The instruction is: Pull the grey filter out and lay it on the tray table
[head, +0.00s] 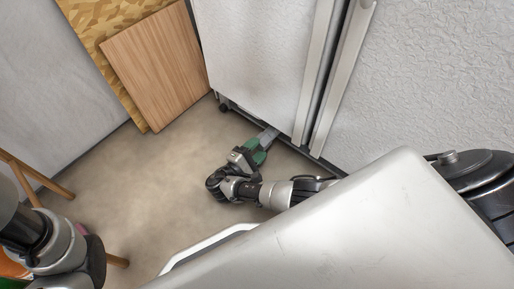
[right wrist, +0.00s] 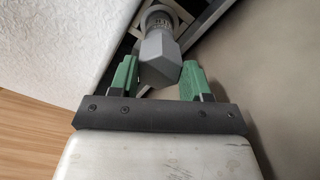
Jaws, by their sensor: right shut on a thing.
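The grey filter (head: 269,135) sits low at the bottom edge of the white appliance (head: 255,60). In the right wrist view its blocky grey handle (right wrist: 160,57) lies between the green fingertips, with a round grey part behind it in a dark opening. My right gripper (head: 262,146) is shut on this handle, close to the floor; its fingers also show in the right wrist view (right wrist: 160,75). My left arm comes in at the lower left, but its fingers do not show. I cannot make out a tray top.
Wooden legs (head: 25,186) of a piece of furniture stand at the left, partly behind my left arm. A wood panel (head: 157,65) leans against the back wall. The floor (head: 150,185) between them and the appliance is clear.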

